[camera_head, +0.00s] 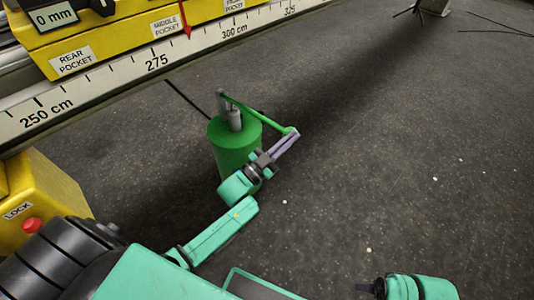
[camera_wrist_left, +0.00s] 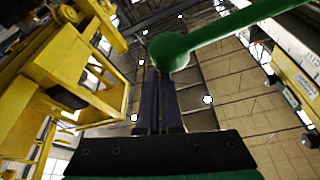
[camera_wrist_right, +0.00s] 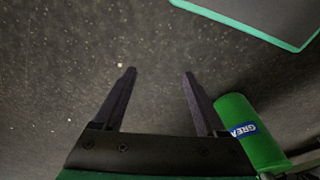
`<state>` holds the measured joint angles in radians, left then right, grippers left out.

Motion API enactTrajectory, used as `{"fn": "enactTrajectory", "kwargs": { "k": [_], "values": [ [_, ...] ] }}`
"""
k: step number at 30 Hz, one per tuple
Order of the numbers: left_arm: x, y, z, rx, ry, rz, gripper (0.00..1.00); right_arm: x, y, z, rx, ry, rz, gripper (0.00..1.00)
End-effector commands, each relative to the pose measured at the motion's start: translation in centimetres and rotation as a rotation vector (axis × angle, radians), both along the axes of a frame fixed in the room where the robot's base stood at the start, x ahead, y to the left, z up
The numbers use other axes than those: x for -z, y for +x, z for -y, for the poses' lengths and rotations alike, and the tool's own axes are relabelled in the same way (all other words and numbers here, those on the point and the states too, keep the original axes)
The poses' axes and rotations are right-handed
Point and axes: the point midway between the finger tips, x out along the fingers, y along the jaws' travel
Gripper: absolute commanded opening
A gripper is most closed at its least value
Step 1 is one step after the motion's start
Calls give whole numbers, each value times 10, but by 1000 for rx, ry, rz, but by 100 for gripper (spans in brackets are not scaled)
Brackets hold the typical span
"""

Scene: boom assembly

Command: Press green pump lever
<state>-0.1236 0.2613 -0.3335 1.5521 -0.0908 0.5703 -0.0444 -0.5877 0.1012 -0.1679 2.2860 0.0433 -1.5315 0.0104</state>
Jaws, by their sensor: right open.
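The green pump (camera_head: 232,150) is an upright cylinder on the dark floor, with grey posts on top. Its green lever (camera_head: 258,115) slopes down to the right, ending in a round knob. In the left wrist view the knob (camera_wrist_left: 168,52) covers part of the fingertips; whether it touches them cannot be told. My left gripper (camera_head: 287,143) has its fingers together, just below the lever's end. My right gripper (camera_wrist_right: 160,75) is open and empty over the floor. A green cylinder with a partly visible label, apparently the pump (camera_wrist_right: 250,130), lies beside it in the right wrist view.
A white ruler rail (camera_head: 150,75) with yellow pocket blocks (camera_head: 95,35) runs across the upper left. A yellow box (camera_head: 40,200) with a red button (camera_head: 32,224) stands at the left.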

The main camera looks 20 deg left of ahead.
Motion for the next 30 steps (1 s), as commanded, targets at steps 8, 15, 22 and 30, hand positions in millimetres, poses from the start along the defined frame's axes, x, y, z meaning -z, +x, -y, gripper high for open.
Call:
{"fn": "enactTrajectory", "kwargs": {
  "k": [8, 15, 22, 30],
  "values": [
    [1, -38, -20, 1, -1, 4, 0, 34, 4, 3, 11, -14, -6, 74],
    [14, -75, -40, 2, -3, 11, 0, 45, 4, 4, 14, -18, -8, 74],
    [16, -81, -43, 2, -4, 15, 0, 47, 3, 5, 14, -18, -8, 74],
    [16, -81, -43, 2, -4, 15, 0, 47, 3, 4, 14, -18, -8, 74]
  ]
}}
